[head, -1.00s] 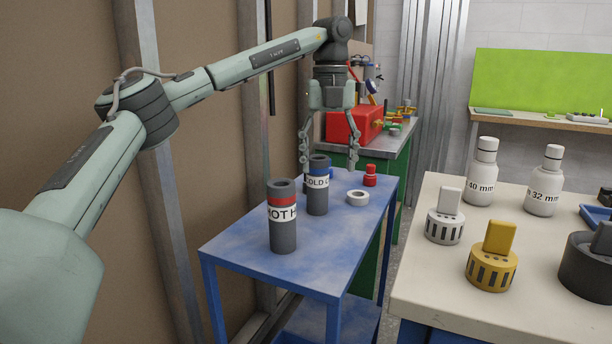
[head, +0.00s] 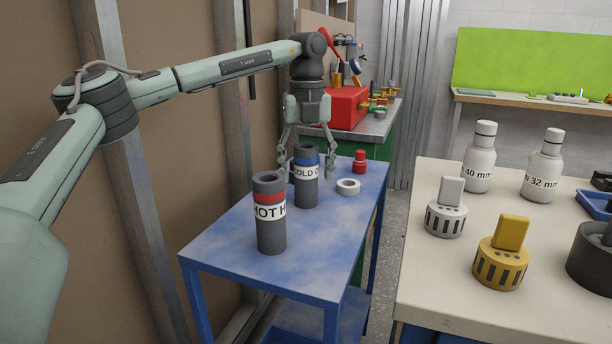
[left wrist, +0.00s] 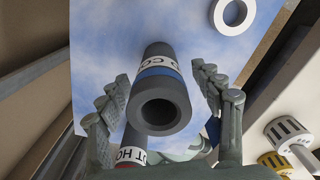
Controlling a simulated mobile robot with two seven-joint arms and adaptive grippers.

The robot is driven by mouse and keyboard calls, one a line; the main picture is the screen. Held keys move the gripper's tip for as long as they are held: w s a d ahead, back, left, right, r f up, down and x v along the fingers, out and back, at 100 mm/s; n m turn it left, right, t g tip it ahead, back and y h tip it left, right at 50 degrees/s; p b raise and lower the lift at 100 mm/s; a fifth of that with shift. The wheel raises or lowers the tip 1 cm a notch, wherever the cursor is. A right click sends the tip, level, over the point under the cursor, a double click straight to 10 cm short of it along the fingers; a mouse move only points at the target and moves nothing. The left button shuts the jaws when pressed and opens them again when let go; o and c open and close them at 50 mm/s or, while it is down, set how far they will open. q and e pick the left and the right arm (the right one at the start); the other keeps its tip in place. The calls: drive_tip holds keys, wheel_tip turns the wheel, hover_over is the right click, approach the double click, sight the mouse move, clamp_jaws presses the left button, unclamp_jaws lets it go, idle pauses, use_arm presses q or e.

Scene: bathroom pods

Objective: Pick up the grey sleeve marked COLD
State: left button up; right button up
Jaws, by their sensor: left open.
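The grey sleeve marked COLD (head: 306,190), with a blue band and white label, stands upright on the blue table. In the left wrist view the sleeve (left wrist: 157,78) shows its open top end between the two fingers. My left gripper (head: 309,167) is open above and around the sleeve's upper part, one finger on each side. In the left wrist view the gripper (left wrist: 162,75) has visible gaps to the sleeve. Whether the fingers touch it cannot be told from the head view. My right gripper is not in view.
A similar grey sleeve marked HOT (head: 271,232), with a red band, stands in front on the blue table (head: 225,245). A white ring (head: 348,187) and a small red part (head: 360,162) lie to the right. A pale bench (head: 430,290) with bottles and caps is further right.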

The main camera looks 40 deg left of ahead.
use_arm(q)
drive_tip(key=shift+f, duration=0.7)
drive_tip(key=c, duration=1.1)
drive_tip(key=shift+o, duration=0.2)
drive_tip(key=shift+r, duration=0.15)
